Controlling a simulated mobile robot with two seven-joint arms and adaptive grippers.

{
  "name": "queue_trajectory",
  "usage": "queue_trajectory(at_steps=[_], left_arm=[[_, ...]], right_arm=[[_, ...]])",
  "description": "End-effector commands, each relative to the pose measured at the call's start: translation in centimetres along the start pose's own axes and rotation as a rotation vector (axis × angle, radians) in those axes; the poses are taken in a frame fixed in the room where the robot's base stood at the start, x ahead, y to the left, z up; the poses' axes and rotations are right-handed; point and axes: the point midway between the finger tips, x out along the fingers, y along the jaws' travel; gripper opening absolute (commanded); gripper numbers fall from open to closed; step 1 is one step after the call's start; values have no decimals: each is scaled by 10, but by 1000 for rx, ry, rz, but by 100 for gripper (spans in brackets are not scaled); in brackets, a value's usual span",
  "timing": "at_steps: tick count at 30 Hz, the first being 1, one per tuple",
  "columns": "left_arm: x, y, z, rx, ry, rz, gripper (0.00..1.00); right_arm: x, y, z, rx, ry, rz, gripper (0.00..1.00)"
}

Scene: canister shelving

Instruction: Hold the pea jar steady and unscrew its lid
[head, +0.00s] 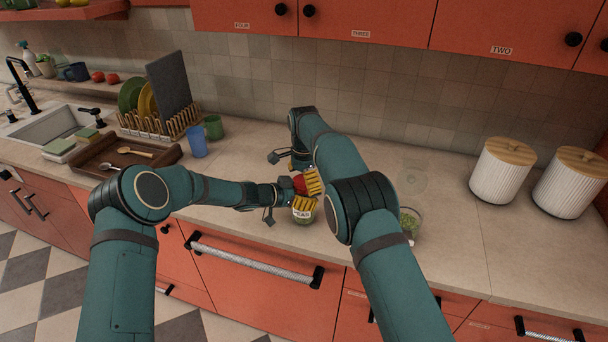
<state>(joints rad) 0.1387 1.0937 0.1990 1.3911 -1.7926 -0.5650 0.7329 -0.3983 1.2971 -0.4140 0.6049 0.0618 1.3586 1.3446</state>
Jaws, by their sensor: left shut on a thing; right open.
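The pea jar (303,215) stands on the counter near its front edge, with a white label partly reading "PEAS". Its red lid (299,184) is on top, partly hidden by the gripper fingers. My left gripper (301,203) reaches in from the left and is shut on the jar body. My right gripper (306,179) is at the lid from above and behind, with its yellow fingers open beside the lid. My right arm hides part of this gripper; whether a finger touches the lid is not clear.
A glass container with green peas (409,220) stands right of my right forearm, with a faint clear glass item (413,179) behind it. Two white canisters (502,170) stand at the right. Blue (197,142) and green (213,127) cups, a dish rack and a brown tray (90,165) are left.

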Motion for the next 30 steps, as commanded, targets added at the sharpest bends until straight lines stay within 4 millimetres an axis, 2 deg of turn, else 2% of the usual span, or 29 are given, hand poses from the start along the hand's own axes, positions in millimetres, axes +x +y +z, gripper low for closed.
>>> queue_trajectory(at_steps=[8,14,15,23,30], left_arm=[[0,0,1,-1,-2,0,0],[0,0,1,-1,-2,0,0],[0,0,1,-1,-2,0,0],[0,0,1,-1,-2,0,0],[0,0,1,-1,-2,0,0]], right_arm=[[2,0,0,0,0,0,100],[2,0,0,0,0,0,33],[2,0,0,0,0,0,27],[2,0,0,-53,-1,1,26],[2,0,0,-405,-2,1,26]])
